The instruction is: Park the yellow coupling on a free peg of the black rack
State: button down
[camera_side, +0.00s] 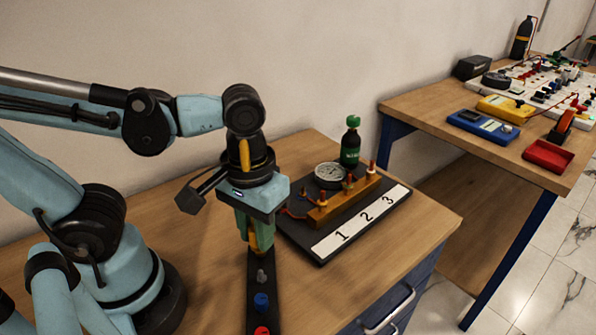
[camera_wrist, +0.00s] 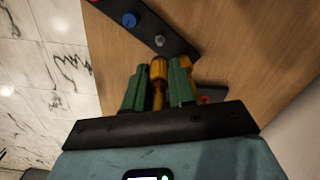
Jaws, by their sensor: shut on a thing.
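My gripper (camera_side: 250,232) points down and is shut on the yellow coupling (camera_side: 255,243), which hangs roughly upright. In the wrist view the coupling (camera_wrist: 158,68) sits between the green fingers of my gripper (camera_wrist: 160,85). The black rack (camera_side: 252,268) lies below, at the front of the bench. It carries a red coupling (camera_side: 262,330), a blue coupling (camera_side: 261,301) and a bare grey peg (camera_side: 261,276). The yellow coupling is near the rack's far end, beyond the grey peg. I cannot tell whether it touches the rack.
Right of my gripper is a dark board with a numbered white strip (camera_side: 362,221), a brass manifold (camera_side: 345,200), a gauge (camera_side: 329,175) and a green bottle (camera_side: 350,146). A second bench (camera_side: 430,105) with meters stands at right. Bare wood lies left of the rack.

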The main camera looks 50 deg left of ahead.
jog(key=shift+f, duration=2.4)
jog(key=shift+n, duration=1)
jog(key=shift+f, duration=0.6)
jog(key=shift+f, duration=0.35)
jog(key=shift+f, duration=0.75)
jog(key=c, duration=0.5)
grip_release()
jog(key=shift+c, duration=0.2)
jog(key=shift+r, duration=0.1)
